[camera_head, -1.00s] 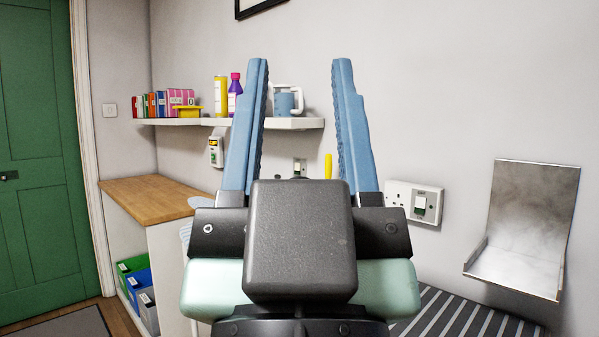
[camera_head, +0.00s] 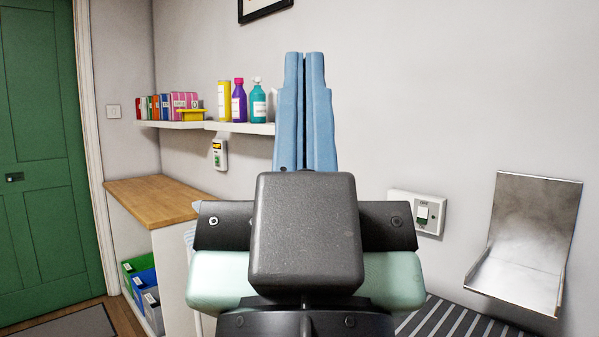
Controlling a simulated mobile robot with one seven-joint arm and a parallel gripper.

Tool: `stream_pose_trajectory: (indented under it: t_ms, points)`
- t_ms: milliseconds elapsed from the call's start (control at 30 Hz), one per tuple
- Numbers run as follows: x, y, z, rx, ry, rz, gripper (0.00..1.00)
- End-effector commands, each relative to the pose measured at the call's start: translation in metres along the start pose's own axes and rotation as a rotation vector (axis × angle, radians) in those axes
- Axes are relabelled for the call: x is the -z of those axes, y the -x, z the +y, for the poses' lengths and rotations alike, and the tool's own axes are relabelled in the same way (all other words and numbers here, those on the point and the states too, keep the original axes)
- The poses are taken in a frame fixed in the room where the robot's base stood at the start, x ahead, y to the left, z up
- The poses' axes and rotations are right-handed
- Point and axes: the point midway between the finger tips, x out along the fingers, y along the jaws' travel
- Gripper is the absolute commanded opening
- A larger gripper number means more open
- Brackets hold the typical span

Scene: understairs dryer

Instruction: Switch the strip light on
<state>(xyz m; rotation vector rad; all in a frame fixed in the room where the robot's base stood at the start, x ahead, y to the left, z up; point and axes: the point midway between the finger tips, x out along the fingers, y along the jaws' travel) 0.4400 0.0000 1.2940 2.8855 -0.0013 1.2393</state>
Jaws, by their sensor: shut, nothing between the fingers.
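No strip light shows. A small white unit with a green part (camera_head: 219,154) is on the wall below the shelf. A white plate with a switch (camera_head: 423,215) is on the wall at right, partly hidden by my gripper. My gripper (camera_head: 305,56) is shut and empty, its blue fingers pointing up and away in mid-picture. It appears apart from every switch, and its fingers hide the wall behind them.
A shelf (camera_head: 190,125) holds books, a yellow tray (camera_head: 192,115) and bottles. Below it is a wooden worktop (camera_head: 152,197) with file boxes (camera_head: 143,285) underneath. A metal bracket (camera_head: 527,243) juts from the wall at right, above a striped surface (camera_head: 455,318).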

Motion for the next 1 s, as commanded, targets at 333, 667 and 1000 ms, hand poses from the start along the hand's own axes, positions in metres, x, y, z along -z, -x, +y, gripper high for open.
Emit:
stream_pose_trajectory:
  t_ms: [333,667,1000]
  points:
    - [0.091,-0.095,0.0,0.001,-0.001,0.001,0.0]
    - [0.157,-0.165,-0.001,0.002,-0.001,0.001,0.0]
    - [0.163,-0.171,-0.001,0.002,-0.001,0.0,0.0]
